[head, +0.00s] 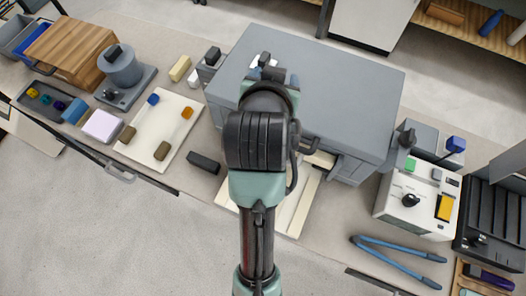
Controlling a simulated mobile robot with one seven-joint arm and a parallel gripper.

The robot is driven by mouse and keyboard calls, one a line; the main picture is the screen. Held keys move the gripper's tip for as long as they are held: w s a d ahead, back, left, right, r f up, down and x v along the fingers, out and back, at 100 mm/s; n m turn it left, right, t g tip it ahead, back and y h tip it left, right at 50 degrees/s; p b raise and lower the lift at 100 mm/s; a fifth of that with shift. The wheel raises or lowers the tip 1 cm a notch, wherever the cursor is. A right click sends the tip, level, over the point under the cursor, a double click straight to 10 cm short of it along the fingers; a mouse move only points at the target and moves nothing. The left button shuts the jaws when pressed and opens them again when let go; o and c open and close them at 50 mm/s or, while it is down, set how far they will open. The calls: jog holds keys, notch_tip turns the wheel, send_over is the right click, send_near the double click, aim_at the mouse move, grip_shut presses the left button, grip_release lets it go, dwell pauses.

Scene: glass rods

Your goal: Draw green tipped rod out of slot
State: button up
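I cannot make out a green tipped rod or its slot for sure. A dark tray (38,106) at the far left holds several small coloured ends, too small to name with confidence. On a cream board (177,107) lie two pieces with coloured ends, one blue (153,99) and one orange (187,113), each in line with a brown block. My arm reaches up the middle, over the front of a large grey box (340,75). My gripper is hidden behind my own arm and wrist, so its fingers and anything in them do not show.
A white control box (417,205) with a black knob, green button and yellow switch stands right of the grey box. Blue-handled tongs (395,250) lie before it. A dark slotted rack (495,220) is at far right. A pale board (300,212) lies partly under my arm.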

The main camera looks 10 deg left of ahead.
jog(key=s+f+m+g+h, duration=0.1)
jog(key=s+f+g, duration=0.6)
jog(key=s+f, duration=0.7)
notch_tip(320, 180, down, 3)
jog(key=shift+a+f+m, duration=0.15)
jog(key=shift+a+m, duration=0.1)
jog(key=shift+m, duration=0.25)
jog(key=p+x, duration=0.1)
jog(key=x, duration=1.2)
grip_shut()
